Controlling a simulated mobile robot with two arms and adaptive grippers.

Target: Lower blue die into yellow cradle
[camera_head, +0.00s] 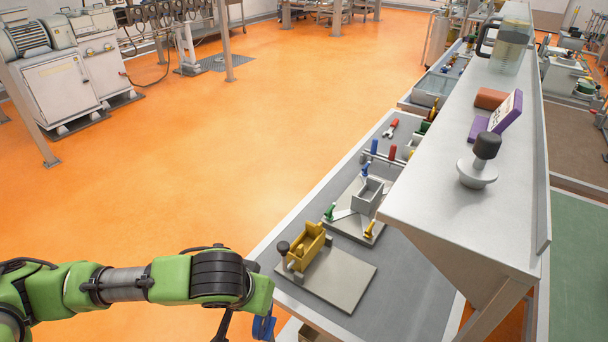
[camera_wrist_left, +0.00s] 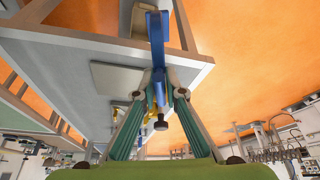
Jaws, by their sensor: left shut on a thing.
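The blue die (camera_head: 263,328) shows at the bottom edge of the head view, partly cut off, just off the table's near left edge. In the left wrist view the blue die (camera_wrist_left: 157,45) is long and narrow. My left gripper (camera_wrist_left: 159,84) is shut on it there. The yellow cradle (camera_head: 307,247) stands on a flat grey plate (camera_head: 345,282) on the table, with a dark round knob at its left end. The die is apart from the cradle, nearer the camera and to its left. In the left wrist view the cradle is mostly hidden behind the fingers. My right gripper is not in view.
A raised shelf (camera_head: 440,205) overhangs the table's right side and bears a knobbed grey piece (camera_head: 478,172).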

